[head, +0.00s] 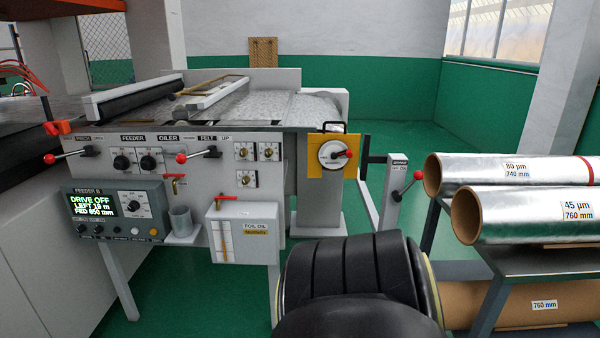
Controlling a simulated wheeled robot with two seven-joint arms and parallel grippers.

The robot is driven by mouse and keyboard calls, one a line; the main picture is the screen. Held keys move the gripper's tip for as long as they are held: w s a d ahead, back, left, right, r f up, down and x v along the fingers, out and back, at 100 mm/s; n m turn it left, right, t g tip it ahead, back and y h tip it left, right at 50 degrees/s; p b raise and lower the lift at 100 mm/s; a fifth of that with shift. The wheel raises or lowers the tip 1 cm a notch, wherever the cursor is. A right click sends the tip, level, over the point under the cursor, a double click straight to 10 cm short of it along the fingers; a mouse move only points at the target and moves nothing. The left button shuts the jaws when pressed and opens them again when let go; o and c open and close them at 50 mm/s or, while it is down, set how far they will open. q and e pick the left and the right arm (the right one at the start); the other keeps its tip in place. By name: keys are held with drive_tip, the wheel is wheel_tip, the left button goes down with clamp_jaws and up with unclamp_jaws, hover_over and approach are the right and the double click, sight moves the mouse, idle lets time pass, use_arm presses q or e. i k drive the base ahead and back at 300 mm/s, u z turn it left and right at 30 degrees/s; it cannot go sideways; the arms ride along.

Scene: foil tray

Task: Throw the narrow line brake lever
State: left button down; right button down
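A lever with a red knob (418,175) sticks out up and to the right from a grey post (391,205), right of the feeder machine. The small label on the post (399,163) seems to read BRAKE, with finer print below that is too small to read surely. Nothing touches the lever. Neither of my grippers shows; a large black ribbed form, which seems to be part of my arm, fills the bottom middle, below and left of the lever.
The feeder panel (225,150) has other red-knobbed levers, dials and a display (105,205) reading DRIVE OFF. A yellow plate (316,155) with a round handle sits left of the post. Foil rolls (520,215) on a rack (495,290) stand close to the lever's right.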

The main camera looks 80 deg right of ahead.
sight(418, 175)
drive_tip(key=z, duration=0.05)
drive_tip(key=i, duration=0.1)
drive_tip(key=z, duration=1.25)
